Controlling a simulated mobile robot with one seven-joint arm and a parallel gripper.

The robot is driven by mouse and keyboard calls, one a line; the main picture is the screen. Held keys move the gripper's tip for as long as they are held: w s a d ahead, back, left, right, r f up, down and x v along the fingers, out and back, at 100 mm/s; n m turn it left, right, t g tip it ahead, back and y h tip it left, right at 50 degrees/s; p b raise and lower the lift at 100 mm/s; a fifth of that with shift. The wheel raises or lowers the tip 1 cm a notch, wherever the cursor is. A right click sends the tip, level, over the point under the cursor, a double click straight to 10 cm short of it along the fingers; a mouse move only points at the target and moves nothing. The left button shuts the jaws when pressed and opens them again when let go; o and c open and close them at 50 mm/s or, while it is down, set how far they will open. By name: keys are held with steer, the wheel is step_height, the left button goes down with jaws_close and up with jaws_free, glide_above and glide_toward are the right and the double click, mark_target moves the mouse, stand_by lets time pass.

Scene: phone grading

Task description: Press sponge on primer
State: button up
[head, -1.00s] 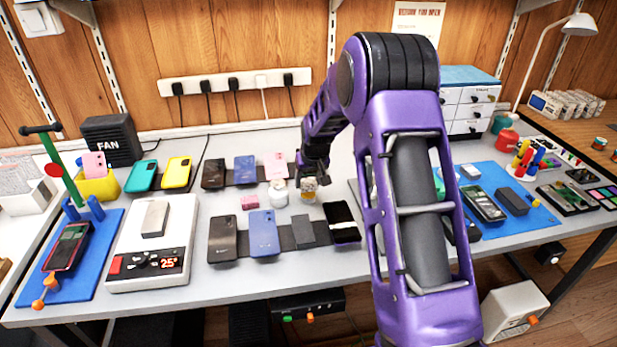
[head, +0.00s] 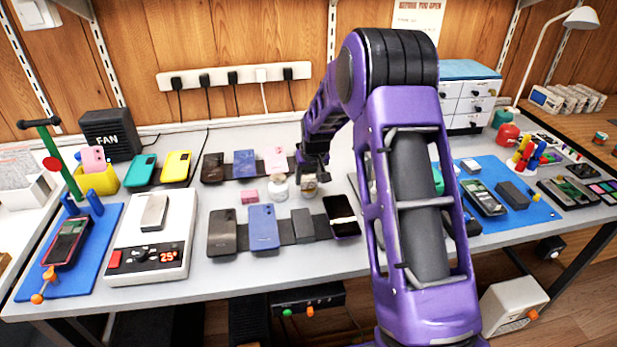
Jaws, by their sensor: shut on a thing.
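My gripper (head: 311,176) is in the middle of the table and points down. It is shut on a small yellowish piece, which looks like the sponge (head: 309,183). The piece sits at the top of a small pale jar (head: 309,191), possibly the primer. They look to be touching, but the fingers and the small size hide the exact contact. A white jar (head: 279,187) stands just left of it. A small pink block (head: 249,196) lies further left.
Phones lie in a back row and a front row, including a blue one (head: 263,227) and a black one (head: 342,217). A white device with a red display (head: 152,240) stands left. A blue mat (head: 478,178) with parts lies right of my arm.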

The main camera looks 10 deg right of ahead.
mark_target(308, 179)
steer(key=shift+f+b, duration=0.3)
steer(key=shift+f, duration=0.3)
stand_by(1.3)
steer(key=shift+r+p, duration=2)
steer(key=shift+r, duration=1.6)
